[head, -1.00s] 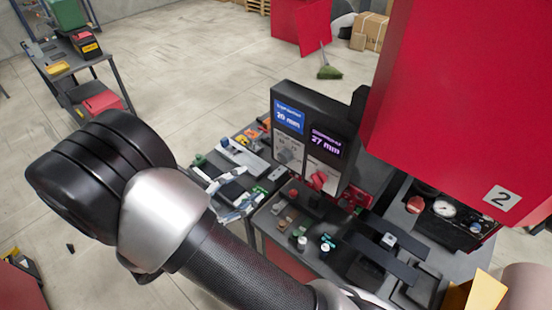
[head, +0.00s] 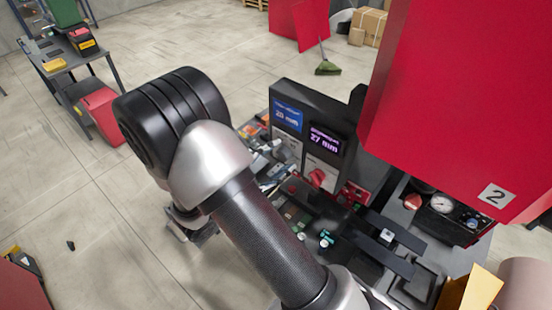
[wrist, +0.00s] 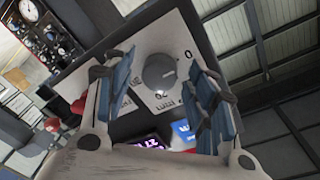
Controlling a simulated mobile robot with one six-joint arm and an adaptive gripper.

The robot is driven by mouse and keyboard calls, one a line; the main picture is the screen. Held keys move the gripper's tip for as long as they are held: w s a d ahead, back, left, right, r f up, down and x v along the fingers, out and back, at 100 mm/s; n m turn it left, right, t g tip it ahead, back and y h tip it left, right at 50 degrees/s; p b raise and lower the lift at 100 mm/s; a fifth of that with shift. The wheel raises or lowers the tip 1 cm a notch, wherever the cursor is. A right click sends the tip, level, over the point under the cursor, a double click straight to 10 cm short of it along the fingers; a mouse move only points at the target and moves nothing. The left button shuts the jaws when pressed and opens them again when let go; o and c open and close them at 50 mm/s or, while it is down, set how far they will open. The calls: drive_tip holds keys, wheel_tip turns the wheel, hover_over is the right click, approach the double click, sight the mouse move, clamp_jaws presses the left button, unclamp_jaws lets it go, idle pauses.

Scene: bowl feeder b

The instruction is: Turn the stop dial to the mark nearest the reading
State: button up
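A dark control box (head: 350,110) carries a blue display (head: 288,116), which seems to read 20 mm, and a purple display (head: 325,141) reading 27 mm. A red dial (head: 317,178) sits under the purple display. In the wrist view, which is turned over, a round grey dial (wrist: 159,72) sits on a white plate (wrist: 183,42) with scale marks I cannot read reliably. My gripper (wrist: 160,77) is open, its fingers on either side of the grey dial in the picture; contact is not visible. In the head view my arm hides the gripper and grey dial.
A red cabinet (head: 470,90) marked 2 overhangs on the right, near a pressure gauge (head: 441,204). Small parts crowd the bench below the box.

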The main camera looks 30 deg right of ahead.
drive_tip(key=c, duration=1)
drive_tip(key=shift+c, duration=0.2)
